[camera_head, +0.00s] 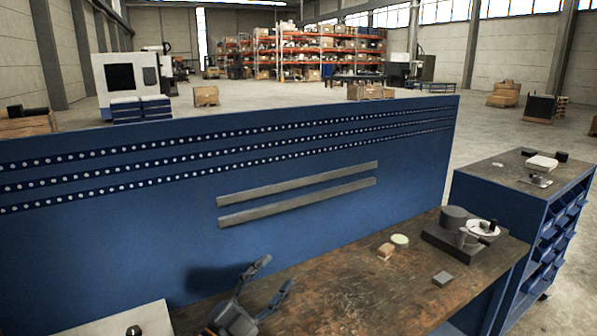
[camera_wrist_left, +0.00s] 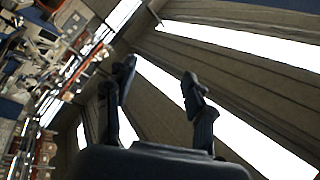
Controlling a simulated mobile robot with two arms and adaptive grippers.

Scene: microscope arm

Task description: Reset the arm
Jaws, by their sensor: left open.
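My left gripper (camera_head: 277,272) is open and empty, raised in front of the blue back panel at the lower middle of the head view. Its two fingers point up and to the right. In the left wrist view the fingers (camera_wrist_left: 158,80) stand apart with only the ceiling and hall behind them. A dark grey device (camera_head: 453,228) with a round block and a white dial-like disc (camera_head: 483,229) stands at the back right of the wooden bench, well apart from the gripper. I cannot tell which part is the arm. My right gripper is not in view.
The worn wooden bench (camera_head: 350,290) is mostly bare. A small tan block (camera_head: 385,251), a pale green disc (camera_head: 400,240) and a grey block (camera_head: 442,278) lie near the device. A blue panel (camera_head: 290,240) rises behind. A blue drawer cabinet (camera_head: 500,200) stands at right.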

